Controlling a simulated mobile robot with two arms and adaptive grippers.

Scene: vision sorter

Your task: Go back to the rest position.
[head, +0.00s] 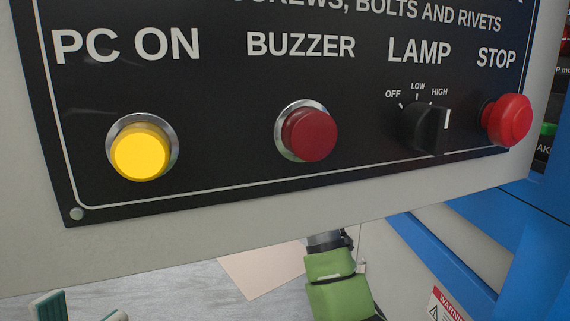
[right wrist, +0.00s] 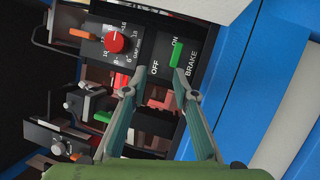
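My left gripper (head: 82,310) shows only its two teal fingertips at the bottom left of the head view. They are apart with nothing seen between them, below the control panel. My right arm shows as a green link at the bottom centre of the head view; its gripper is hidden there. In the right wrist view my right gripper (right wrist: 155,87) is open, its fingers apart and empty. Its tips appear in front of the black brake panel. The green brake switch (right wrist: 176,55) shows near the right fingertip, at the ON end; I cannot tell whether they touch.
The black control panel (head: 230,185) carries a bright yellow button (head: 140,153), a dark red buzzer button (head: 309,134), a lamp knob (head: 424,128) and a red stop button (head: 507,120). A red dial (right wrist: 115,42) and a blue frame (right wrist: 235,70) are near my right gripper.

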